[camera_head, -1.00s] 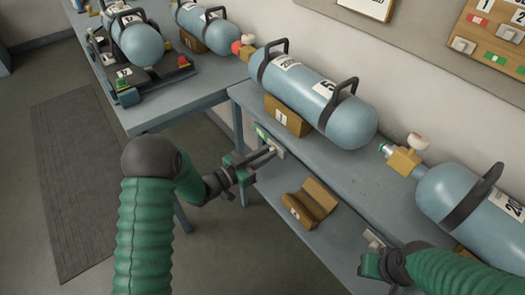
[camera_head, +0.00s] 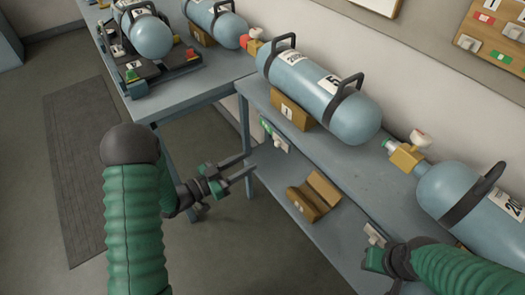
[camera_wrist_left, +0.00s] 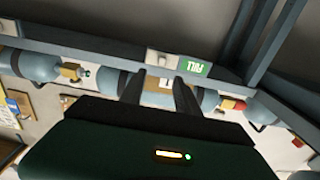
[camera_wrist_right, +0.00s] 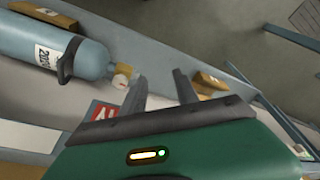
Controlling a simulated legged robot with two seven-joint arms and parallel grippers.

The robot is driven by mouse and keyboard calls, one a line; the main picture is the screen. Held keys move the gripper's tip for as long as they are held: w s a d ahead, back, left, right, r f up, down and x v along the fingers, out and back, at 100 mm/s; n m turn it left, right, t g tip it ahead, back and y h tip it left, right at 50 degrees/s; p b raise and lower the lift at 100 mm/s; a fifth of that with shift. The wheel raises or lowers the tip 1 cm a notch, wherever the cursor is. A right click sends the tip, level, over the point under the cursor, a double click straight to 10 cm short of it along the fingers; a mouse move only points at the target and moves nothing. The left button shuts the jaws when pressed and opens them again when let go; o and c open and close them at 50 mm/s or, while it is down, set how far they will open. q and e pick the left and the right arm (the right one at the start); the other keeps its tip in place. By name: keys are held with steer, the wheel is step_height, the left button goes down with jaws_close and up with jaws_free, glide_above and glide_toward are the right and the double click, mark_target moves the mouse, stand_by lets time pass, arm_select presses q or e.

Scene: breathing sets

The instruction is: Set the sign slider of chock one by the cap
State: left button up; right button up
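Chock one (camera_head: 292,111), a wooden block marked 1, supports a blue cylinder (camera_head: 318,92) on the upper shelf. Its sign on the shelf's front edge shows a green face (camera_head: 266,126) beside a pale slider plate (camera_head: 280,143). In the left wrist view the green face (camera_wrist_left: 195,67) has white lettering, with the pale slider plate (camera_wrist_left: 162,60) at its left; the cap is too small to make out. My left gripper (camera_head: 250,167) is open and empty, in front of the shelf and apart from the sign. My right gripper (camera_wrist_right: 158,83) is open and empty; its fingertips are hidden in the head view.
Another wooden chock (camera_head: 315,195) sits on the lower shelf. A second sign plate (camera_head: 375,234) is on the shelf edge near my right gripper; the right wrist view shows a red sign face (camera_wrist_right: 103,110). Open floor (camera_head: 235,250) lies in front of the shelves.

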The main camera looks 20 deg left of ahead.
arm_select(q)
steer(key=v, duration=0.6)
